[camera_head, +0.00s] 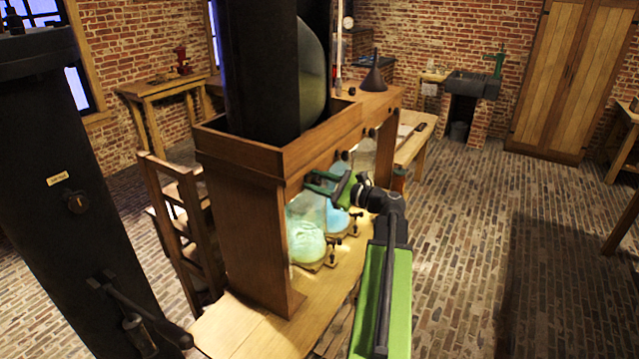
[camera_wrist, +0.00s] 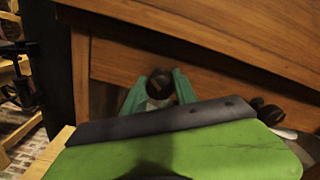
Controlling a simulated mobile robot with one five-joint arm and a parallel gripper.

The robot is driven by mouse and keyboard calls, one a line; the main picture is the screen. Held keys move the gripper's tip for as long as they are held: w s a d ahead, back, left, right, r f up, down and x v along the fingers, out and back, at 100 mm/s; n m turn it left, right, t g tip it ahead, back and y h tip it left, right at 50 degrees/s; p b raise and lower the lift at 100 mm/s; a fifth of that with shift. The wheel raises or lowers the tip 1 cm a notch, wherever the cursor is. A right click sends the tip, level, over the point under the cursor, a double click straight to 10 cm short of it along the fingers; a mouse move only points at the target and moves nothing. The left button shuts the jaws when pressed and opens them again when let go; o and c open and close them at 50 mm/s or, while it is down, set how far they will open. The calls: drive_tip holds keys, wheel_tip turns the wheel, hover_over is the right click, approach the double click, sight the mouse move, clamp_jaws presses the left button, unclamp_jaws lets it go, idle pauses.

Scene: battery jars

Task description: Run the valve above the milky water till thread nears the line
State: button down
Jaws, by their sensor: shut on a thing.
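My gripper (camera_head: 322,183) reaches in from the right under the front beam of the wooden stand. In the wrist view its two green fingers (camera_wrist: 159,82) close around a dark round valve knob (camera_wrist: 160,88) with a small tan mark. Below the gripper in the head view, a rounded glass jar (camera_head: 305,243) holds pale, cloudy greenish liquid. A second jar (camera_head: 337,222) with bluer liquid stands just behind it. The arm and gripper partly cover the jars' upper parts. I cannot make out any thread or line on the jars.
The wooden stand (camera_head: 240,220) has a trough top holding a large dark vessel (camera_head: 255,70). Another knob (camera_wrist: 268,113) is right of the gripped one. The brick floor (camera_head: 480,230) at right is free.

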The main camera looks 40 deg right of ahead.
drive_tip(key=m, duration=0.5)
drive_tip(key=shift+m, duration=1.1)
drive_tip(key=m, duration=0.3)
drive_tip(key=shift+m, duration=0.3)
drive_tip(key=c, duration=0.8)
unclamp_jaws()
